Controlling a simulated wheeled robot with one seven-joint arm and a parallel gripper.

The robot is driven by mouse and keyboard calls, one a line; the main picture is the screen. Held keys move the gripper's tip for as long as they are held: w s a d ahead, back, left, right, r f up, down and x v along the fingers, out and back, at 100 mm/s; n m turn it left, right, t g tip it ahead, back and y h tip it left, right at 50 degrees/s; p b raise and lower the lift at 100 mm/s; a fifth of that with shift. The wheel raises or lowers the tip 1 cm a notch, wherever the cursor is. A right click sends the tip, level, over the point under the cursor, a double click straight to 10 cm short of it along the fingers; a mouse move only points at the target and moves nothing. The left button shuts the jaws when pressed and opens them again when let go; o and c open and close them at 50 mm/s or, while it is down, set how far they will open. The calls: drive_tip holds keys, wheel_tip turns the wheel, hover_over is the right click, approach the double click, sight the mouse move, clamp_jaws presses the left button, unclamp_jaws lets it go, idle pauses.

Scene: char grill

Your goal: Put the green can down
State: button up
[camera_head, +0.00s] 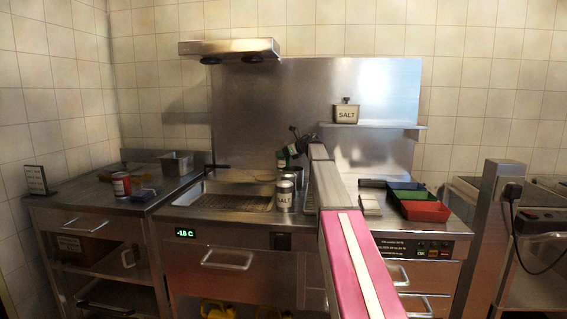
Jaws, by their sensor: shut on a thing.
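The green can (282,161) is small and dark in the head view, partly hidden by my gripper (291,150). My gripper is shut on it and holds it above the counter, behind the metal SALT tin. The can looks tilted. My arm hides what lies to the right of it. The steel counter (225,217) runs below, around the grill.
A metal SALT tin (284,196) stands at the grill's (225,201) right edge. A red can (122,184) and a steel container (177,164) stand on the left counter. Coloured trays (424,211) sit at right. A shelf (372,125) holds a SALT box (346,113).

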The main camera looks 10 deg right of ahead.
sight(284, 161)
drive_tip(key=shift+f, duration=2)
drive_tip(key=o, duration=1.1)
drive_tip(key=shift+f, duration=0.1)
